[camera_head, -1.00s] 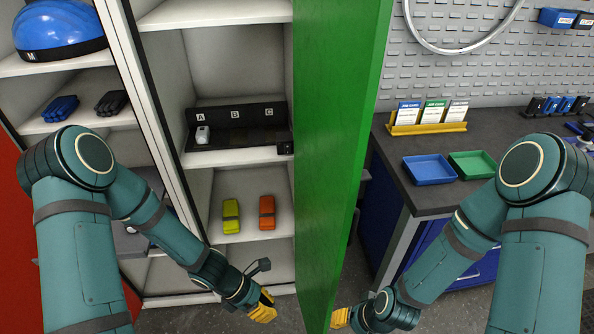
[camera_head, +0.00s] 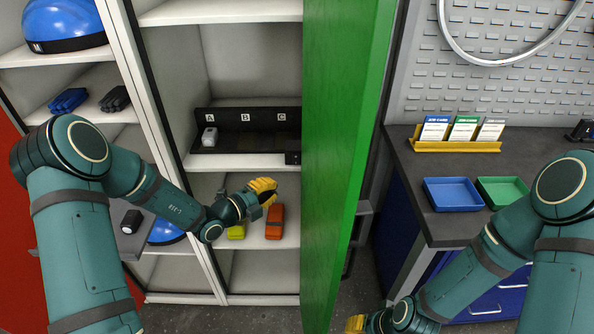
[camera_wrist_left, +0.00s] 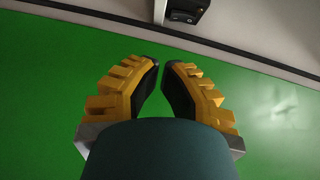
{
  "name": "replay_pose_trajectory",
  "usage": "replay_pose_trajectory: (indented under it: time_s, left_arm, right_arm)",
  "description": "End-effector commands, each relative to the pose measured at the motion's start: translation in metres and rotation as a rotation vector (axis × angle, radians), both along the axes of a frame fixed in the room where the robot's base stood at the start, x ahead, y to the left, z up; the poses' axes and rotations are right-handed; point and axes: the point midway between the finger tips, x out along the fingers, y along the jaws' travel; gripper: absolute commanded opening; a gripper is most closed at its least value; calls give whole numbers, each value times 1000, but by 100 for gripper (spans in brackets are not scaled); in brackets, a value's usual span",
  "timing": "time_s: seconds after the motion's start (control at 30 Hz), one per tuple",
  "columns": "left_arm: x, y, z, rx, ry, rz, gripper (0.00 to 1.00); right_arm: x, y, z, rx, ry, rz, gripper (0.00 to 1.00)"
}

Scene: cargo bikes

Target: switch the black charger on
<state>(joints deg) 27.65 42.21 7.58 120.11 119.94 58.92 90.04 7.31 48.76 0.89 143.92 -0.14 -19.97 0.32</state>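The black charger (camera_head: 232,140) stands on the middle shelf of the open cabinet, with slots labelled A, B and C. A small white and grey piece (camera_head: 209,137) sits at slot A. A small black box (camera_head: 293,157) is at the charger's right front, by the green door. A black part with a small switch-like piece (camera_wrist_left: 186,10) shows at the top of the left wrist view. My left gripper (camera_head: 268,192) is below and in front of that box, empty, its fingertips a narrow gap apart. My right gripper (camera_head: 356,323) is low right of the door; its fingers are mostly hidden.
The green door (camera_head: 340,160) stands open close to the right of my left gripper. A yellow-green piece (camera_head: 236,232) and an orange piece (camera_head: 275,222) lie on the shelf below. A workbench (camera_head: 425,190) with a blue tray (camera_head: 453,194) and a green tray (camera_head: 502,191) is right.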

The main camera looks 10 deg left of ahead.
Motion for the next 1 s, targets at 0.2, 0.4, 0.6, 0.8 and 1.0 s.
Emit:
replay_pose_trajectory:
  time_s: [0.2,0.4,0.6,0.8,1.0]
  left_arm:
    - [5,6,5,-32,-1,30,0]
    - [5,5,4,-29,-1,28,0]
    - [17,-4,2,-28,-2,24,0]
    - [45,-24,-1,-28,-3,24,0]
    - [71,-41,-4,-27,-1,24,0]
  right_arm:
    - [0,0,0,0,1,0,47]
    - [0,0,0,0,1,0,47]
    - [0,0,-3,0,-1,0,47]
    - [1,0,-10,0,-3,0,47]
    - [2,0,-14,-1,-6,-1,47]
